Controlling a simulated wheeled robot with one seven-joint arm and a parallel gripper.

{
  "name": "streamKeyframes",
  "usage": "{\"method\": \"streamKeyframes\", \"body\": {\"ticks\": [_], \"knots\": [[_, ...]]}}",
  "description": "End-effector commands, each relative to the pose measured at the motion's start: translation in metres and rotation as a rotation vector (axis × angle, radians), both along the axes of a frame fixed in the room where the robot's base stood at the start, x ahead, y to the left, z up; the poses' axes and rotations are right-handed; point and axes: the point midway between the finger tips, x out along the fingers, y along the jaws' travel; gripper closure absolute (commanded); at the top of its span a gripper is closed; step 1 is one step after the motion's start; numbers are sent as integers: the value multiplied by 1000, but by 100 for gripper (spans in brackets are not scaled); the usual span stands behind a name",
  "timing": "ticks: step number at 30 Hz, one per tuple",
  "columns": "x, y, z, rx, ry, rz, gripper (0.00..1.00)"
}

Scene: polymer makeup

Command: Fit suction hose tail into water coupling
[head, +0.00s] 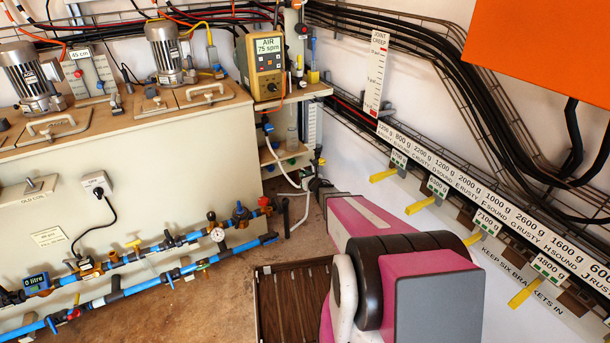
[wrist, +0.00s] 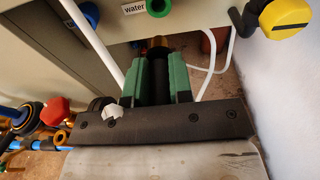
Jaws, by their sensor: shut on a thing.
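In the wrist view my gripper (wrist: 157,68) has two green fingers shut on a dark hose tail. The tail (wrist: 158,43) shows a brass end just beyond the fingertips; the rest is dark and partly hidden between the fingers. Above it, a green-ringed dark coupling (wrist: 159,6) sits on the pale panel beside a label reading "water" (wrist: 134,8). The brass end shows below the panel's lower edge, apart from the coupling in the picture. In the head view my gripper (head: 318,186) is small and partly hidden by my arm, near the lower shelf; the tail cannot be made out there.
White hoses (head: 281,165) run down from the shelf (head: 290,151) close to my gripper. A yellow-capped black fitting (wrist: 286,18) sticks out at the right, near the white wall. Blue pipes with valves (head: 170,245) run at the left. A slatted brown crate (head: 290,300) stands below my arm.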

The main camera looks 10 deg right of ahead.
Motion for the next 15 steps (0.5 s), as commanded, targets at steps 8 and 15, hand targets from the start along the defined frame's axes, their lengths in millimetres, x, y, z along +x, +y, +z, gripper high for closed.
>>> {"method": "streamKeyframes", "body": {"ticks": [8, 15], "knots": [[3, 1, 0, 0, 1, -1, 100], [17, 5, -1, 0, 1, -1, 100]]}}
